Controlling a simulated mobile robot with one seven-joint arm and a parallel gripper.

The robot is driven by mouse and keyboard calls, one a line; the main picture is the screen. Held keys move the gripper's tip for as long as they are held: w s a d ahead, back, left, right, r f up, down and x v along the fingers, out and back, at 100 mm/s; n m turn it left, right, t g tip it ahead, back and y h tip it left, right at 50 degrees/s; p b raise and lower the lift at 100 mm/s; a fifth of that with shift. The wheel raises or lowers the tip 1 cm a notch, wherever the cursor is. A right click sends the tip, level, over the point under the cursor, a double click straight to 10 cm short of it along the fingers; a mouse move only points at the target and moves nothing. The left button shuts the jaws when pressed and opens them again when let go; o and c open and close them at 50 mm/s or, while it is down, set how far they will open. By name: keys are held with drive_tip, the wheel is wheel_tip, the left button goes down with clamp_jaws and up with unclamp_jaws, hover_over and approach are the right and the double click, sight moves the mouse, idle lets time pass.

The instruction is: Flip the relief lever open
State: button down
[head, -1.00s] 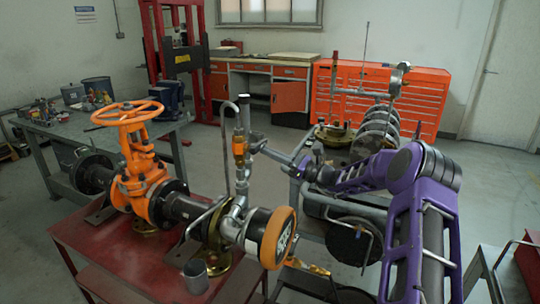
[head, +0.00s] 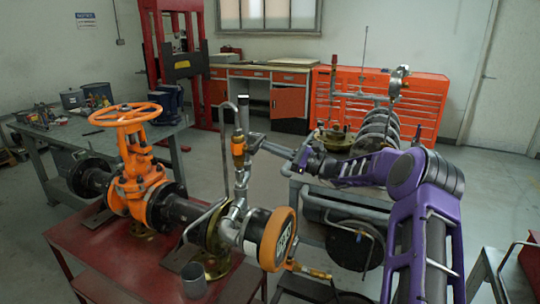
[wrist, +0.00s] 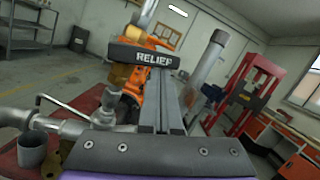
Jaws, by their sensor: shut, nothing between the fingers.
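A dark bar marked RELIEF (wrist: 145,57) lies across the tips of my gripper in the wrist view, by the orange and brass relief valve. That valve (head: 238,150) stands upright on the grey pipe fitting in the head view. My gripper (head: 254,141) is shut and empty, with its tips at the upper right of the valve. In the wrist view the closed fingers (wrist: 163,100) reach up to the bar; I cannot tell if they touch it. A grey cylinder with a dark end (wrist: 209,57) is right of the fingertips. The bar's pivot is hidden.
An orange gate valve with a handwheel (head: 125,114) stands left on the same pipe line. A grey cup (head: 194,279) stands on the red bench (head: 140,256). A hooked pipe (head: 228,150) rises beside the relief valve.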

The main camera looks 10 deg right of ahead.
drive_tip(key=r+n+b, duration=0.1)
drive_tip(key=n, duration=0.1)
drive_tip(key=n+g+b, duration=0.1)
drive_tip(key=n, duration=0.1)
drive_tip(key=shift+r+n, duration=0.3)
drive_tip(key=shift+r, duration=0.1)
drive_tip(key=r+n+g+b, duration=0.1)
drive_tip(key=n, duration=0.2)
drive_tip(key=s+r+n+g+b, duration=0.1)
drive_tip(key=n, duration=0.2)
drive_tip(key=a+r+n+b, duration=0.1)
drive_tip(key=n, duration=0.2)
drive_tip(key=shift+s+a+r+g+h, duration=0.1)
drive_tip(key=shift+s+r+g+h, duration=0.2)
drive_tip(key=shift+r+g, duration=0.1)
